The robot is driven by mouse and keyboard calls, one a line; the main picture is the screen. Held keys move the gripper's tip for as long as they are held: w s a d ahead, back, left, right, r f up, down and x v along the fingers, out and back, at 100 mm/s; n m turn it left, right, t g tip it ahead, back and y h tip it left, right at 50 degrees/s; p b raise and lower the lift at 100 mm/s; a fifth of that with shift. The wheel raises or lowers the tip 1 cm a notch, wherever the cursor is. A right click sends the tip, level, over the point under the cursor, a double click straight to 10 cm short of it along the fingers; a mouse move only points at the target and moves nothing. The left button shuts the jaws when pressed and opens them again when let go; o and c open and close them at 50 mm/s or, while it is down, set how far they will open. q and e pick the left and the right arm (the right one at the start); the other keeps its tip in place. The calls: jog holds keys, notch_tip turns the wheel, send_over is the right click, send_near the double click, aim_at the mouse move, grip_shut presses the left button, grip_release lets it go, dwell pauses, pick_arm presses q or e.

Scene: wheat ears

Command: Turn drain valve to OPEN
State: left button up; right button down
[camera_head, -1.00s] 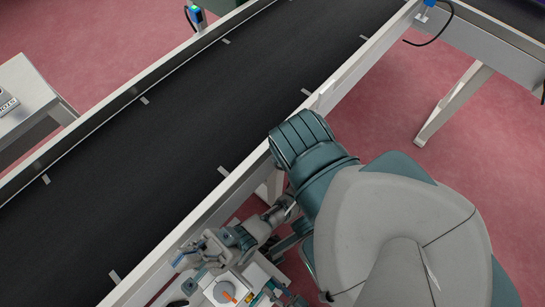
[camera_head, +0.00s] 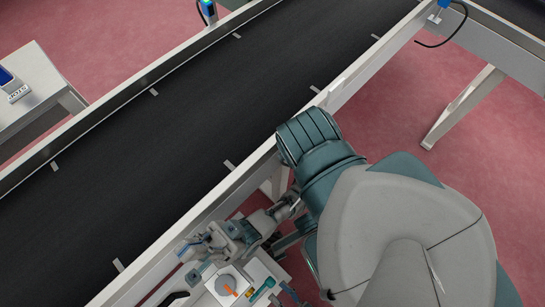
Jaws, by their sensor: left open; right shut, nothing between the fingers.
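A white box (camera_head: 255,270) stands at the bottom, beside the near rail of the conveyor. On top of it is a pale round knob (camera_head: 222,282) with an orange mark, which looks like the drain valve. Its lettering is too small to read. My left gripper (camera_head: 190,250) has its fingers apart and empty, just above and left of the knob in the picture. It looks apart from the knob, but the height between them is hard to judge.
A black conveyor belt (camera_head: 190,130) with pale rails runs diagonally beside the box. A teal and yellow part (camera_head: 262,291) sits on the box's right. A dark curved piece (camera_head: 172,298) is at the bottom edge. A white table (camera_head: 30,95) stands at left.

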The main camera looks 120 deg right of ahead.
pick_arm(q)
jog(key=shift+v, duration=1.9)
jog(key=shift+w, duration=0.1)
grip_shut()
